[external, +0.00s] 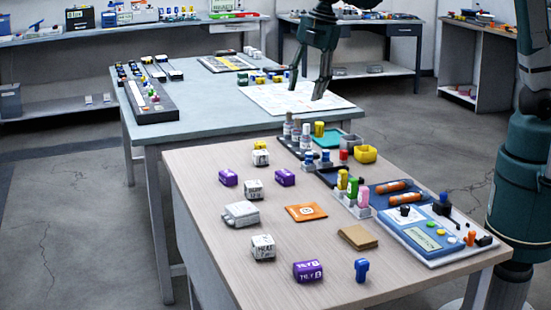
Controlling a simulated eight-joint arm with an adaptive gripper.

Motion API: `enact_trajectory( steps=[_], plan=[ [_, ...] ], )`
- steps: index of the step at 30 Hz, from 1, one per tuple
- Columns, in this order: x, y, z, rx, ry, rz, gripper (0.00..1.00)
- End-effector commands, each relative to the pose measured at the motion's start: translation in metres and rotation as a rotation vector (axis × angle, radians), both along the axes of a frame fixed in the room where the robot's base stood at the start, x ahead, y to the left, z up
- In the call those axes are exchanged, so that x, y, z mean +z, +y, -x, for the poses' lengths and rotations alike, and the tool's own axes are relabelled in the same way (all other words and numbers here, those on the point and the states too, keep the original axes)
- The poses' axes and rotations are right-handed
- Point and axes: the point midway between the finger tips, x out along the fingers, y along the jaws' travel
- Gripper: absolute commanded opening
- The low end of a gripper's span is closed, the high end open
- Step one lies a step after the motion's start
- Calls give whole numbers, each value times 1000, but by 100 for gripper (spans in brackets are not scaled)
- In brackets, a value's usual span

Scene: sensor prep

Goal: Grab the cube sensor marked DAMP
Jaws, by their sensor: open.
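Several small cube sensors sit on the near wooden table. White ones with dark markings are at the back (261,157), in the middle (253,189) and at the front left (263,248). Purple ones are at the left (228,178), centre (284,177) and front (308,271). The front purple one seems to read TILT; the front white one's lettering may be HEAT. I cannot make out DAMP on any cube. My gripper (310,87) is open and empty, pointing down above the white sheet on the farther table, well away from these cubes.
The near table (205,205) also holds a white device (241,214), an orange packet (306,212), a brown pad (357,237) and a blue panel (425,228). Bottles (288,127) and bins stand at its back right. The farther table (200,105) has trays along its left edge.

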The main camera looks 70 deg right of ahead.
Motion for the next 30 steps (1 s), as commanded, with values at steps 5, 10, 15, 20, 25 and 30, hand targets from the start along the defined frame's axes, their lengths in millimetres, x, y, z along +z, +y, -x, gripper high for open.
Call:
enact_trajectory(
  steps=[5,10,15,20,25,30],
  plan=[
    [-16,30,-18,108,22,26,45],
    [-34,58,-33,213,44,50,45],
    [-54,86,-45,318,65,72,45],
    [-74,113,-55,418,86,92,45],
    [-99,141,-64,522,109,111,45],
    [-124,169,-70,627,131,128,45]
  ],
)
